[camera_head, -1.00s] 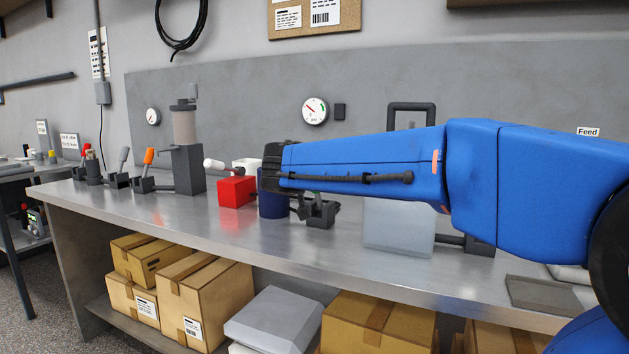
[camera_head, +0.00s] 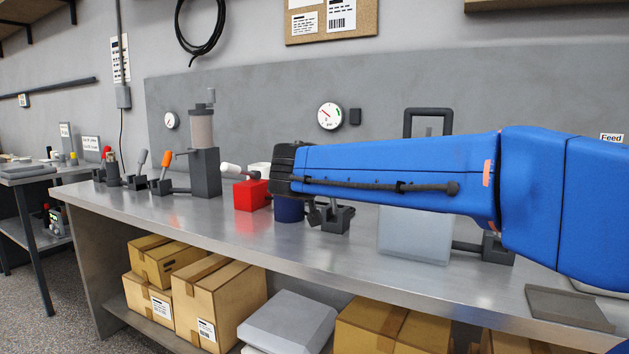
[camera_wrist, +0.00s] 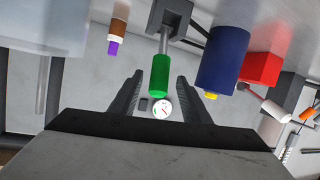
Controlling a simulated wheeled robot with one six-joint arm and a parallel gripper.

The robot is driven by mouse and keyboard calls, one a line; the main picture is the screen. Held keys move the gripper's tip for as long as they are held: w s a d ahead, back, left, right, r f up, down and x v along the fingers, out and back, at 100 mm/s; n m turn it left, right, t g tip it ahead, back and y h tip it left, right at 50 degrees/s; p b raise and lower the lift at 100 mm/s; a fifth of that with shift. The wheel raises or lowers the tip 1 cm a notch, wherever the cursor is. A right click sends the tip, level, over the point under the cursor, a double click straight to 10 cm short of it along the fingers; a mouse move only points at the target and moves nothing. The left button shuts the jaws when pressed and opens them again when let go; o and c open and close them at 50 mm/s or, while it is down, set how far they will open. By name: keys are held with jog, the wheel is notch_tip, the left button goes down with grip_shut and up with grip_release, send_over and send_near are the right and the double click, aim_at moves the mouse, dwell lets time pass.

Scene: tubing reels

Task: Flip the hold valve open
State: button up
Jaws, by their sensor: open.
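A lever with a green handle (camera_wrist: 160,75) on a grey stem rises from a dark block (camera_wrist: 170,14) in the wrist view. No label shows which lever is the hold valve. My gripper (camera_wrist: 160,82) is open, its two dark fingers on either side of the green handle's end, with gaps visible on both sides. Whether the handle is at finger depth is hard to tell. In the head view the dark block (camera_head: 341,220) shows below my blue arm, which hides the green handle and most of the gripper.
A dark blue cylinder (camera_wrist: 222,58) and a red block (camera_wrist: 262,68) with a white-handled lever (camera_wrist: 274,109) stand close beside the green lever. An orange-handled lever (camera_head: 166,159) and other levers stand farther left. A translucent panel (camera_head: 415,232) stands to the right.

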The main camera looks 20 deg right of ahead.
jog(key=v, duration=1.3)
jog(key=shift+s+a, duration=0.2)
jog(key=shift+s, duration=0.15)
